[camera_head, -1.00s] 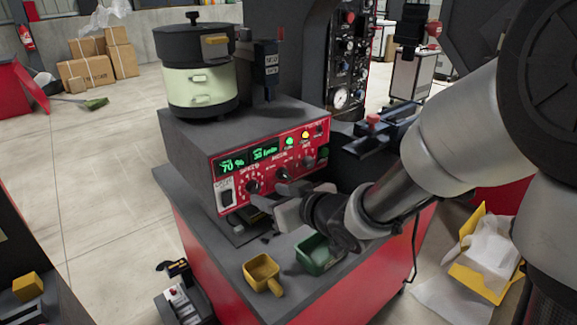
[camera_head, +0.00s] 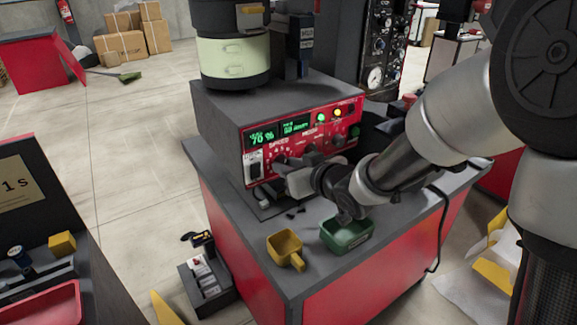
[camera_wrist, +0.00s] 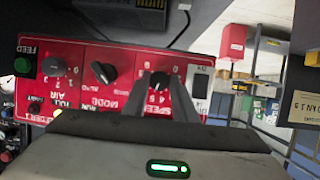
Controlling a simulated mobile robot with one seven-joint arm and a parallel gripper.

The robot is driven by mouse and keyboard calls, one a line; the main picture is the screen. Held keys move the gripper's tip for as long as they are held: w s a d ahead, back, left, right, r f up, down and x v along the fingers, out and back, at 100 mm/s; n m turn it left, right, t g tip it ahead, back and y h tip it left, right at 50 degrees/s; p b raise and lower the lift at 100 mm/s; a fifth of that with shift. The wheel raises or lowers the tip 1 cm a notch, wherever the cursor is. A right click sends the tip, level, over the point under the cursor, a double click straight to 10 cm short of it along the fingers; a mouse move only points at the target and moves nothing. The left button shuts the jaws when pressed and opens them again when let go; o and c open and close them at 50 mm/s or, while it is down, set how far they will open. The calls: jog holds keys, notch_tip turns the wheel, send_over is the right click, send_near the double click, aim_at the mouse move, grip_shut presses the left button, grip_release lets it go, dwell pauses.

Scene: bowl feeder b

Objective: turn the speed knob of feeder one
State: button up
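The speed knob (camera_wrist: 159,82) is a small black knob with a white mark on the red control panel (camera_wrist: 70,90) of feeder one, seen upside down in the wrist view. My gripper (camera_wrist: 158,90) is open, with one finger on each side of this knob; I cannot tell if either finger touches it. In the head view my gripper (camera_head: 284,166) is at the panel front and mostly hides the knob. The feeder's green display (camera_head: 261,136) reads about 70 %.
Beside the speed knob are the mode knob (camera_wrist: 103,72), another black knob (camera_wrist: 53,66), a green button (camera_wrist: 22,66) and a rocker switch (camera_wrist: 200,85). A yellow scoop (camera_head: 286,249) and a green tray (camera_head: 346,235) stand on the bench below my arm.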

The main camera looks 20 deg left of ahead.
jog(key=shift+d+r+p, duration=0.1)
jog(key=shift+r+p, duration=0.05)
jog(key=shift+p, duration=0.45)
jog(key=m+p, duration=0.1)
jog(key=p, duration=0.2)
jog(key=shift+w+r+g+y, duration=0.1)
jog(key=shift+r+g+y, duration=0.05)
jog(key=shift+g+y, duration=0.2)
jog(key=m+p, duration=0.1)
jog(key=p, duration=0.2)
jog(key=shift+d+m+g+y+p, duration=0.1)
jog(key=shift+m+g+y+p, duration=0.25)
jog(key=shift+m, duration=0.05)
jog(key=shift+w+f+m+g+y+p, duration=0.1)
jog(key=shift+f+m+g+y+p, duration=0.2)
jog(key=shift+m+p, duration=0.6)
jog(key=shift+n+p, duration=0.3)
jog(key=o, duration=1)
jog(key=shift+o, duration=0.2)
